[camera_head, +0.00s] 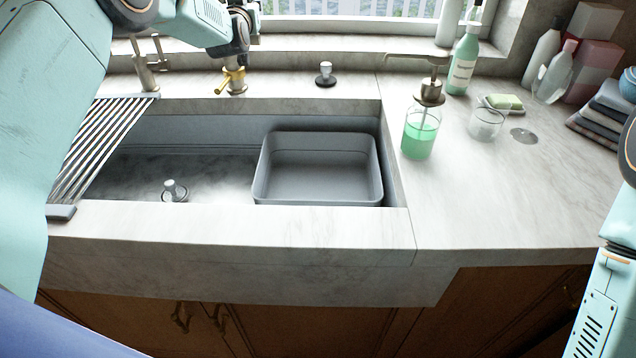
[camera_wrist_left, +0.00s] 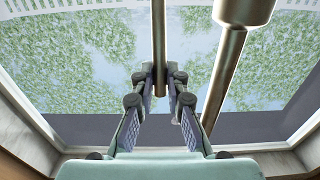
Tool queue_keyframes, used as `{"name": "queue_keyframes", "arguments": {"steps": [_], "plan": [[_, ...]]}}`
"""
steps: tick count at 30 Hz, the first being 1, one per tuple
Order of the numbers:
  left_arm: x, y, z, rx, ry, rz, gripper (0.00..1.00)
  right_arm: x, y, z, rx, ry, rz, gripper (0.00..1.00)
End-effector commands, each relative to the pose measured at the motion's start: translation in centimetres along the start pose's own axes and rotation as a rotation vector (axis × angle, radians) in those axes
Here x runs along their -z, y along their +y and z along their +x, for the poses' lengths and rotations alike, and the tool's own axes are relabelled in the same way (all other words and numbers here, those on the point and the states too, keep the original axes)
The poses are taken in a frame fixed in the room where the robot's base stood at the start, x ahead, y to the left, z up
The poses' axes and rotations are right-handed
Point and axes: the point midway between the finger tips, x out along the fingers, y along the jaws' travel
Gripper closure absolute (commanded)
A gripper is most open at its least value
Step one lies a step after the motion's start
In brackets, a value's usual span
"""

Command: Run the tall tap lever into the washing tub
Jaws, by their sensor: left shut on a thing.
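My left gripper (camera_head: 243,24) is at the back of the sink, in front of the window. In the left wrist view its fingers (camera_wrist_left: 160,88) are shut on a thin metal rod, the tap lever (camera_wrist_left: 159,40). A thicker tap pipe (camera_wrist_left: 224,75) with a wide end stands just right of it. In the head view a brass tap base (camera_head: 236,84) shows below my gripper; the tap's upper part is hidden behind my gripper and arm. The grey washing tub (camera_head: 318,199) sits in the right half of the sink and looks empty. My right gripper is out of view.
A second tap (camera_head: 148,66) stands at the left, by a slatted rack (camera_head: 103,140). A soap dispenser (camera_head: 420,135), green bottle (camera_head: 464,60), glass (camera_head: 486,123) and soap dish (camera_head: 503,103) stand on the right counter. Its front part is clear.

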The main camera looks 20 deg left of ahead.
Motion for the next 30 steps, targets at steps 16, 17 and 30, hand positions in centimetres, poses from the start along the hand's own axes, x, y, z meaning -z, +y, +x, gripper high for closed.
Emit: {"name": "queue_keyframes", "arguments": {"steps": [16, 17, 30], "plan": [[0.13, -0.15, -0.38, 0.004, 0.06, -0.001, 1.0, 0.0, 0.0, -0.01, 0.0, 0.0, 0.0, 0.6], [0.2, -0.16, -0.29, 0.004, 0.052, -0.001, 1.0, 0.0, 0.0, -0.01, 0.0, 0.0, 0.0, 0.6], [-0.32, -0.22, -0.76, 0.006, 0.108, 0.0, 1.0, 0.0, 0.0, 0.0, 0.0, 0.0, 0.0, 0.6]]}}
